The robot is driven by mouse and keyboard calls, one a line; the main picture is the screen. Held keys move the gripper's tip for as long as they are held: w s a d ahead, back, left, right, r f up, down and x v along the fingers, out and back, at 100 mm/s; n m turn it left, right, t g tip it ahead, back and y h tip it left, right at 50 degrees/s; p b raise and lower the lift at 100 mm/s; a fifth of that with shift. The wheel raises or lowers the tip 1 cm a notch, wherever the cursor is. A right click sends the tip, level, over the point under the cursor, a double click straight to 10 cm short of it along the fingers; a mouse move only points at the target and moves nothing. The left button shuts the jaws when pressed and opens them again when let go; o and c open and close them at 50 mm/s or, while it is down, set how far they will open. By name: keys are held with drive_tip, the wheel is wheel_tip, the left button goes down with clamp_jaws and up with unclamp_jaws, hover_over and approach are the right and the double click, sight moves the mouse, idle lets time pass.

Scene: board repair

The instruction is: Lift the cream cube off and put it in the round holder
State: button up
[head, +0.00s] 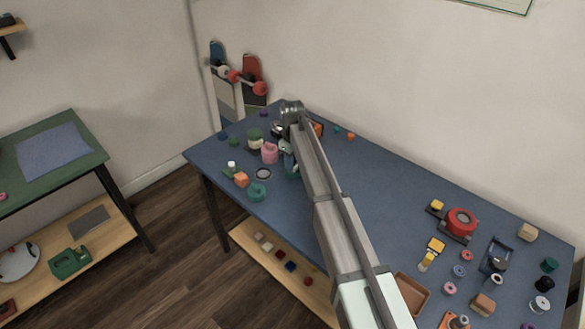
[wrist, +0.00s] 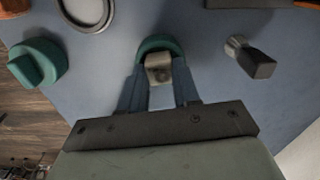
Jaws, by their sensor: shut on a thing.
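My gripper (wrist: 158,84) points down over the blue table, its two blue fingers shut on a small greyish-beige block (wrist: 158,68), which I take to be the cream cube in shade. A round teal piece (wrist: 156,43) shows directly behind the block; I cannot tell whether they touch. In the head view my gripper (head: 286,146) is mostly hidden by my arm, and the block cannot be made out.
A teal rounded piece (head: 258,191) and an orange block (head: 241,180) stand near the ring. A pink piece (head: 269,152) is just left of my gripper. A dark grey piece (wrist: 250,57) stands to its right in the wrist view. Several parts crowd the table's right end.

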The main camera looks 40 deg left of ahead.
drive_tip(key=shift+c, duration=0.9)
wheel_tip(320, 180, up, 10)
idle(0.3)
drive_tip(key=s+a+n, duration=0.3)
drive_tip(key=s+a, duration=0.4)
drive_tip(key=shift+s+f, duration=0.2)
drive_tip(key=shift+f, duration=2.5)
drive_tip(key=shift+s+f, duration=0.15)
drive_tip(key=shift+f, duration=2.5)
drive_tip(key=shift+f, duration=0.1)
